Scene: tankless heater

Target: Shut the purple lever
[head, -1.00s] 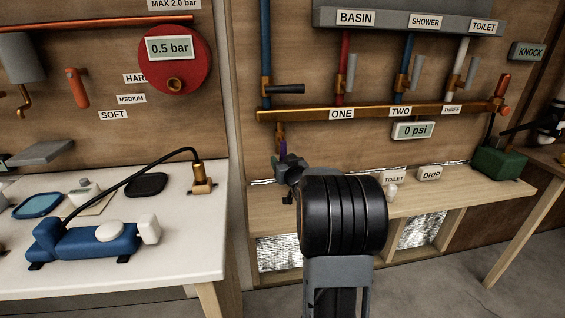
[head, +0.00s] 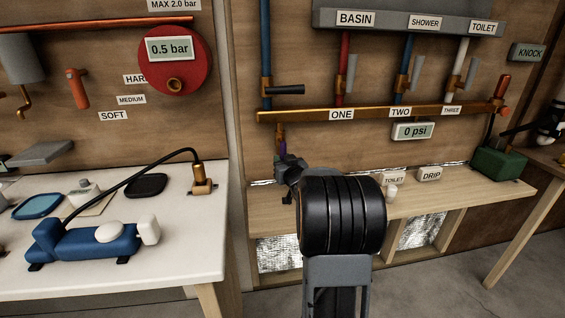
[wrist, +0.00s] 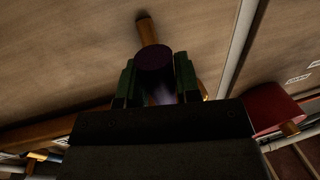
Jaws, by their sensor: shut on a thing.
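The purple lever (head: 282,146) shows as a small strip below the left end of the copper pipe (head: 320,114), and my gripper and arm hide most of it in the head view. In the wrist view the dark purple lever (wrist: 155,60) stands between the two green fingers of my gripper (wrist: 156,75), one finger against each side. My gripper (head: 284,160) is shut on the lever. A copper-coloured stem (wrist: 146,29) shows beyond the lever.
A wooden shelf (head: 400,202) lies below and right of my gripper, with labelled blocks on it. A gauge reading 0 psi (head: 414,131) hangs below the pipe. A white table (head: 180,250) with a blue pump (head: 95,240) stands at left.

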